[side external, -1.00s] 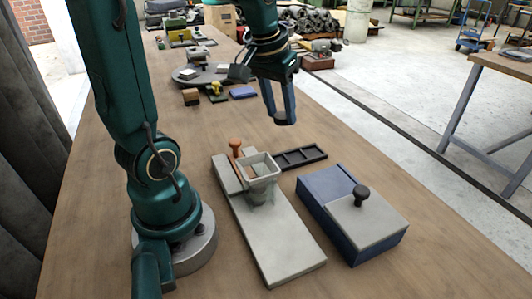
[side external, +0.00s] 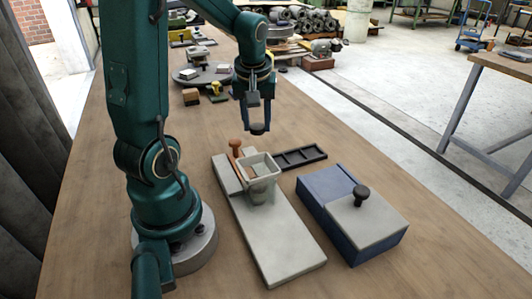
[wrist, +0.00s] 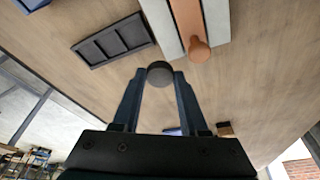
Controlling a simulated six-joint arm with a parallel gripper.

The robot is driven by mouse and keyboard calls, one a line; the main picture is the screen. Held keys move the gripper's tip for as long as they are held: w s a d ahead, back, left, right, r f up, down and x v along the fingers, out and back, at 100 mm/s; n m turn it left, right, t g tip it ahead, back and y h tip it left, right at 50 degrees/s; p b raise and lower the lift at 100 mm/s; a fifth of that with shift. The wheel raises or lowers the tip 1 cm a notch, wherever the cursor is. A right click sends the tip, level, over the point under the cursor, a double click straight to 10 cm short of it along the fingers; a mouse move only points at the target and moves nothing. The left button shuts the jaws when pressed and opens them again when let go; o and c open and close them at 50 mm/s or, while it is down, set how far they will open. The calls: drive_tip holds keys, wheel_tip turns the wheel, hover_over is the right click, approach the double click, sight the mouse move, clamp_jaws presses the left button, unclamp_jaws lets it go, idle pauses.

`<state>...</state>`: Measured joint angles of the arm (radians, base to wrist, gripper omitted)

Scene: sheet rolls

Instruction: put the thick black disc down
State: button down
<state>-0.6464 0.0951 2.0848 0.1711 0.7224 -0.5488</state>
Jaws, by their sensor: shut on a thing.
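My gripper (side external: 257,131) is shut on the thick black disc (side external: 257,127) and holds it above the table, behind the grey board with the hopper. In the wrist view the disc (wrist: 159,73) sits between the two fingertips, with its round face showing. The bare wood table (side external: 110,190) lies below it. A black tray with several compartments (side external: 299,158) lies on the table to the right of and nearer than the disc. The tray's compartments look empty in the wrist view (wrist: 112,42).
A grey board (side external: 285,245) carries a square hopper (side external: 262,176) and an orange-brown handled piece (side external: 236,149). A blue box with a grey lid and black knob (side external: 362,192) stands to the right. A round dark platter (side external: 205,74) with small things lies farther back. The table's left front is clear.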

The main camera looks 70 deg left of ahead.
sight(278, 162)
drive_tip(key=w+d+f, duration=0.3)
drive_tip(key=w, duration=0.1)
drive_tip(key=shift+w+f, duration=0.1)
drive_tip(key=shift+f, duration=1.9)
drive_tip(key=shift+f, duration=0.25)
drive_tip(key=shift+f, duration=0.35)
drive_tip(key=c, duration=0.7)
unclamp_jaws()
drive_tip(key=shift+a, duration=0.1)
